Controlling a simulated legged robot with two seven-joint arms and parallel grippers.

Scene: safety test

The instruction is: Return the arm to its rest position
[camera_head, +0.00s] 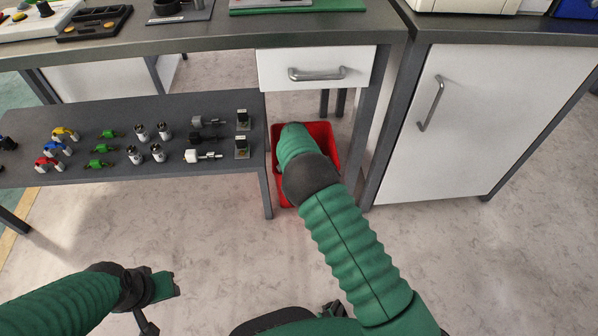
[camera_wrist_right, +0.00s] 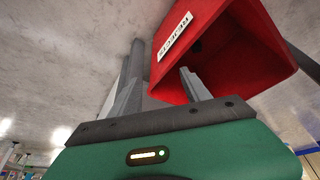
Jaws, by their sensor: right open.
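My right arm (camera_head: 345,245) reaches forward to the red bin (camera_head: 326,135) on the floor, and its hand and forearm cover much of the bin. The fingers of my right gripper are hidden in the head view.
A low grey shelf (camera_head: 60,115) with several small parts stands left of the bin. A drawer (camera_head: 315,72) under the workbench is above it. A white cabinet (camera_head: 460,120) stands to the right. The floor (camera_head: 220,240) in front is clear.

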